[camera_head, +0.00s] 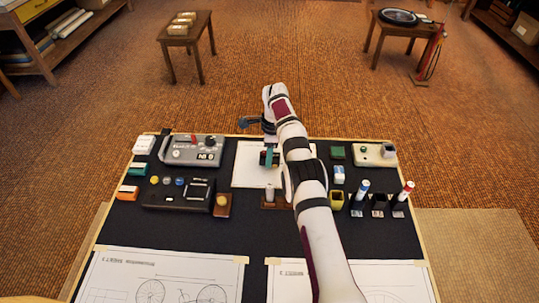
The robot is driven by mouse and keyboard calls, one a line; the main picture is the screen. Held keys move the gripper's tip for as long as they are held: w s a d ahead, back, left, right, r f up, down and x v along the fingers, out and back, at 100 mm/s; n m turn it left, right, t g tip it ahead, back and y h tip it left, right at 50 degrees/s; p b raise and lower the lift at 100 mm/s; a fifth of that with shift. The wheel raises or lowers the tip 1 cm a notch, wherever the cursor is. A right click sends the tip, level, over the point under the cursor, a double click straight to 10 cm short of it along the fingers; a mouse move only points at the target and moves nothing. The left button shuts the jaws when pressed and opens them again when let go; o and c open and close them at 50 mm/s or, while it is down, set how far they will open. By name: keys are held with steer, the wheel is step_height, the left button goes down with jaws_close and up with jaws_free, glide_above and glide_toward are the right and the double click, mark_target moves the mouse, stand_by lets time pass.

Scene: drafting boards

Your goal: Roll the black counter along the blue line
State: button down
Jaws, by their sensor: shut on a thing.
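My gripper (269,154) is over the white sheet (245,176) at the back middle of the dark mat, partly hidden by my arm. It is shut on a small dark thing with teal beside it, which looks like the black counter (263,159). The counter is low over the sheet; I cannot tell whether it touches. The blue line cannot be made out on the sheet.
A grey device (192,150) and a black keyed box (178,195) stand left. A brown stand (268,203) is just in front of the sheet. Drawings (165,278) lie in front.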

stand_by(0.4)
steer(key=shift+r, duration=3)
